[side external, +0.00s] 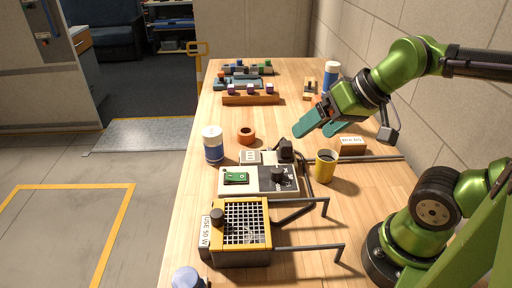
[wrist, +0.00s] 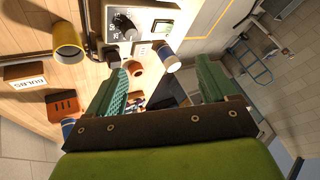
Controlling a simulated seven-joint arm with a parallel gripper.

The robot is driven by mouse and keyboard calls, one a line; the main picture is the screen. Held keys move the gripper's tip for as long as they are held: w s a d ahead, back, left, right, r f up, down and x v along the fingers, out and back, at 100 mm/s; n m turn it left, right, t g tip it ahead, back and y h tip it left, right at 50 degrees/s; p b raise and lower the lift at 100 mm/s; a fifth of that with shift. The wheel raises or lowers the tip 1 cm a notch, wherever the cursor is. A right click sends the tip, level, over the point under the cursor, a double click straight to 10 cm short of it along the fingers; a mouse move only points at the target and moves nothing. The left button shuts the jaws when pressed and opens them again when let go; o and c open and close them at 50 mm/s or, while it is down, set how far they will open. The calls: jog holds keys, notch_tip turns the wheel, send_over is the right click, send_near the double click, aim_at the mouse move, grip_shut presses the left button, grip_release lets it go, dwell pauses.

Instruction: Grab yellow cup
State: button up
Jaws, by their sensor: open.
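The yellow cup (side external: 326,166) stands upright on the wooden table, right of the white device with the dial. Its dark inside shows. In the wrist view the yellow cup (wrist: 68,42) is at the upper left, outside the space between my fingers. My gripper (side external: 322,127) is open and empty, with teal fingers, above the table and farther back than the cup. In the wrist view my gripper (wrist: 165,75) shows its two fingers spread apart, with nothing held between them.
A white device (side external: 258,180) with a dial and dark cables is beside the cup. A yellow grid box (side external: 240,232) with rods stands in front. A blue-and-white can (side external: 213,145) and an orange ring (side external: 246,135) are to the left. A labelled block (side external: 352,146) sits behind the cup.

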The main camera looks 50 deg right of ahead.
jog(key=shift+o, duration=0.5)
jog(key=m+g+h, duration=0.2)
jog(key=m+g, duration=0.5)
jog(key=m, duration=0.2)
send_over(327, 158)
jog(key=a, duration=0.2)
notch_tip(327, 158, down, 3)
jog(key=shift+s+a+f, duration=0.1)
jog(key=shift+s+f, duration=0.05)
jog(key=shift+f, duration=2.65)
jog(key=shift+s+a+f, duration=0.1)
jog(key=shift+s+f, duration=0.1)
jog(key=shift+f, duration=2.6)
jog(key=shift+s+f, duration=0.15)
jog(key=shift+f, duration=2.65)
